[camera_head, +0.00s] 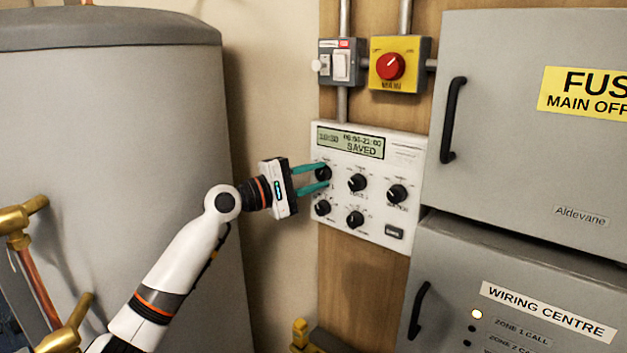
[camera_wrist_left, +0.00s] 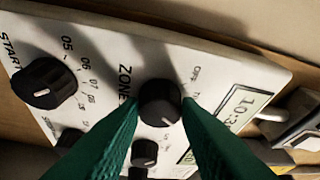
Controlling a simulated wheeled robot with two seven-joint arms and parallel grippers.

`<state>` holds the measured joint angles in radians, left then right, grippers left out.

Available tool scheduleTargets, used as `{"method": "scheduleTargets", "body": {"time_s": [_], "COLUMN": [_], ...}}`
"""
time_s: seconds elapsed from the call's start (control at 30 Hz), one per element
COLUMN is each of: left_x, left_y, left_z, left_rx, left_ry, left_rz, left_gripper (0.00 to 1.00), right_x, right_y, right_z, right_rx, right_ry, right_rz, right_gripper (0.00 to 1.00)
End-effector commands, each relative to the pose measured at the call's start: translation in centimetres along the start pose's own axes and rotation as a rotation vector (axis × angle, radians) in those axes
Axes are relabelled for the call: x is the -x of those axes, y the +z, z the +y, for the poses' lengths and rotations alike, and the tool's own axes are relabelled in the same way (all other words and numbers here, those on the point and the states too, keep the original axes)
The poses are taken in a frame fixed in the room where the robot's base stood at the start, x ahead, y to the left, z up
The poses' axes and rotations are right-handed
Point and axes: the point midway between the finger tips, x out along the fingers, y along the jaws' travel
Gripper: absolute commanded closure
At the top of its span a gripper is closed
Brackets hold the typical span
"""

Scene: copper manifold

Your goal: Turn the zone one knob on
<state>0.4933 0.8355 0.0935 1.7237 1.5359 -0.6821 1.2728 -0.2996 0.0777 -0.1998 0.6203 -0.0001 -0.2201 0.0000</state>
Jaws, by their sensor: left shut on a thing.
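The white controller panel (camera_head: 372,220) is on the wooden board, with several black knobs and a display (camera_head: 350,143) reading SAVED. My left gripper (camera_head: 326,177) has its green fingers on either side of the top-left knob (camera_head: 322,172) and is shut on it. In the left wrist view this knob (camera_wrist_left: 160,103) sits between the fingertips (camera_wrist_left: 162,112), beside print reading ZONE, partly hidden by a finger, and OFF. Its exact pointer angle is hard to tell. My right gripper is in neither view.
Another knob marked START (camera_wrist_left: 45,84) is close by on the panel. A red main switch (camera_head: 391,67) and a white switch (camera_head: 341,66) are above. Grey cabinets (camera_head: 510,180) with black handles stand right; a grey cylinder (camera_head: 115,120) and copper pipes (camera_head: 38,285) are left.

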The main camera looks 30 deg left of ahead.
Motion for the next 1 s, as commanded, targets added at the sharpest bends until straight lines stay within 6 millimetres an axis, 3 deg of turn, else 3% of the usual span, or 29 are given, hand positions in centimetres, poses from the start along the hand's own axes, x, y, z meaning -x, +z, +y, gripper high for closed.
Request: {"method": "scheduleTargets", "body": {"time_s": [0.4,1.0], "left_x": [-0.04,-0.04], "left_y": [-0.02,-0.03], "left_z": [-0.04,0.03], "left_rx": [-0.189,-0.22], "left_ry": [0.082,0.096], "left_rz": [0.001,0.001], "left_gripper": [0.93,0.93], "right_x": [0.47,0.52], "right_y": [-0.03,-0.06], "right_z": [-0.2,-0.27], "right_rx": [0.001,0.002], "right_ry": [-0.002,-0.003], "right_rz": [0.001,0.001], "right_gripper": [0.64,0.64]}}
